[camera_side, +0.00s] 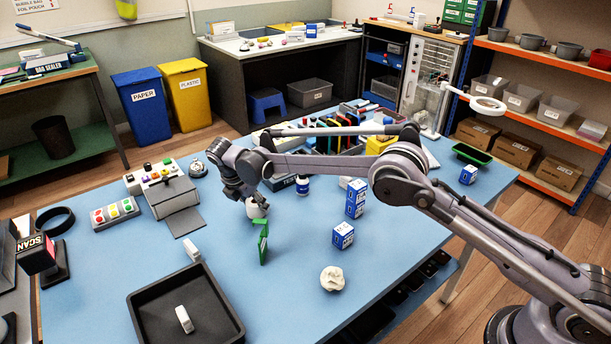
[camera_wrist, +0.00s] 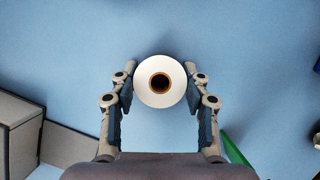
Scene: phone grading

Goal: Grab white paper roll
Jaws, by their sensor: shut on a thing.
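The white paper roll (camera_wrist: 160,66) sits between the fingertips of my gripper (camera_wrist: 160,84) in the wrist view, seen end-on with a dark core hole. Both fingers press on its sides, and my gripper is shut on it. In the side view my gripper (camera_side: 246,196) points down over the blue table, with the roll (camera_side: 256,210) partly hidden under the fingers. I cannot tell whether the roll touches the table or hangs just above it.
A green upright piece (camera_side: 263,242) stands close in front of the roll. A grey machine (camera_side: 170,195) is to the left. Blue-and-white boxes (camera_side: 355,200) stand to the right. A black tray (camera_side: 160,318) and a crumpled white ball (camera_side: 332,279) lie nearer the front.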

